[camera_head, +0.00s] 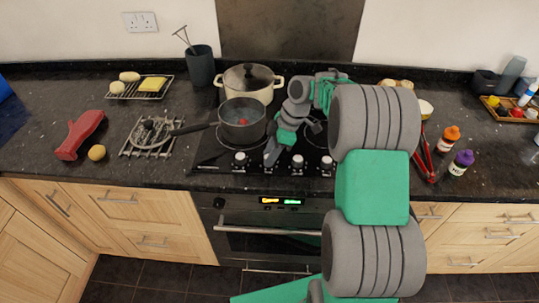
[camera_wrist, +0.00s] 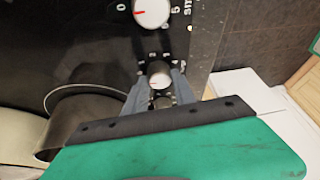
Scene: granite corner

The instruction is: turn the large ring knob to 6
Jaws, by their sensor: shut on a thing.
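The black hob (camera_head: 215,152) has a row of white-topped control knobs along its front edge. My gripper (camera_head: 271,156) is down at this row, second place from the left, and hides the knob there. In the wrist view, my gripper (camera_wrist: 158,82) has its two grey fingers on either side of a white-topped knob (camera_wrist: 160,70), shut on it. I cannot read its pointer or which ring it is labelled for. A neighbouring knob (camera_wrist: 152,12), to the right of it in the head view (camera_head: 298,161), has a red mark near its printed 0.
A saucepan (camera_head: 242,132) and a lidded cream pot (camera_head: 248,82) stand on the hob behind my gripper. Other knobs flank it closely, at left (camera_head: 240,158) and far right (camera_head: 326,163). The oven front (camera_head: 265,220) lies below the counter edge.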

